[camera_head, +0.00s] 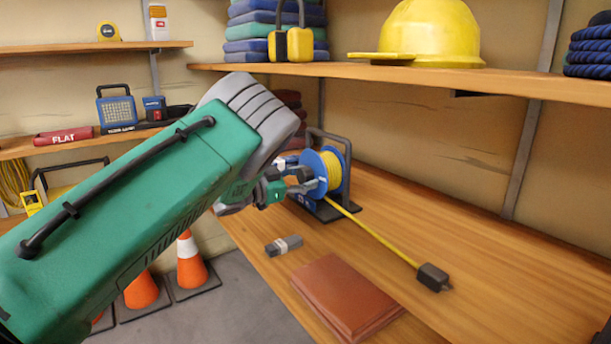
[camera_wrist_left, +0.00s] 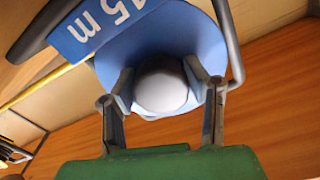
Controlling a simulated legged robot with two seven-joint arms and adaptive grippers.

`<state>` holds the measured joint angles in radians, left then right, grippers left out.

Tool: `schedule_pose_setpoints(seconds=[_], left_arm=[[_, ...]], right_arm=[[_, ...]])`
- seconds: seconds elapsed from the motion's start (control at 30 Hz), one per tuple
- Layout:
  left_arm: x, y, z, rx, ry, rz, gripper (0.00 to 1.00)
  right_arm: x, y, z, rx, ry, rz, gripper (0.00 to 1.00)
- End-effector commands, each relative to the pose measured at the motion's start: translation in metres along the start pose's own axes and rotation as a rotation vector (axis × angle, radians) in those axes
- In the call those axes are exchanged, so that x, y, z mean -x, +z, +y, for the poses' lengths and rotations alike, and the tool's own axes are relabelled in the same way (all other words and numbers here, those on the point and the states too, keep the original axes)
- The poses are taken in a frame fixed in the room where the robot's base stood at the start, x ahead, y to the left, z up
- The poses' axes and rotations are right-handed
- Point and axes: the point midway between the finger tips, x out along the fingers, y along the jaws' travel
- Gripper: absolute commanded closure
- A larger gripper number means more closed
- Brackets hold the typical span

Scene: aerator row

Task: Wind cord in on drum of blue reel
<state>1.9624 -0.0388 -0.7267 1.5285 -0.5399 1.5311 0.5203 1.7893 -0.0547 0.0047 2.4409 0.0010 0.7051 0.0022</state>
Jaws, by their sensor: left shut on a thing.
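The blue reel (camera_head: 311,168) stands in a dark frame on the wooden bench, with yellow cord (camera_head: 334,171) wound on its drum. A length of the cord runs out across the bench to a dark block (camera_head: 433,277) at its end. My left gripper (camera_head: 300,180) is at the reel's near side. In the left wrist view, the gripper (camera_wrist_left: 163,100) has its two fingers closed on a round pale knob (camera_wrist_left: 161,90) in front of the blue disc (camera_wrist_left: 190,40). A blue label reading "15 m" (camera_wrist_left: 95,25) is beside it. My right gripper is not in view.
A reddish-brown flat block (camera_head: 345,295) and a small grey bar with a pale band (camera_head: 284,245) lie on the near part of the bench. A shelf (camera_head: 430,77) with a yellow helmet (camera_head: 432,32) overhangs the bench. Orange cones (camera_head: 190,262) stand on the floor.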

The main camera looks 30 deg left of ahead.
Motion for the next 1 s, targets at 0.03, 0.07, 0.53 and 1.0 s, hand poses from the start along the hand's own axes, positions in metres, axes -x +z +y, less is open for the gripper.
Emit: schedule_pose_setpoints(seconds=[0.03,0.07,0.53,1.0], left_arm=[[0.001,-0.001,-0.001,-0.042,-0.001,-0.003,0.87],[0.001,-0.001,-0.001,-0.071,-0.001,-0.003,0.87],[0.001,0.001,-0.001,-0.517,0.001,-0.004,0.87],[0.001,0.002,0.0,-0.963,0.005,-0.003,0.87]], right_arm=[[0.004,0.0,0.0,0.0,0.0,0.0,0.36],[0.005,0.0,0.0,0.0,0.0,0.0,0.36],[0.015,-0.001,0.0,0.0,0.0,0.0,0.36],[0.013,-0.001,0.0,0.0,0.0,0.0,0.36]])
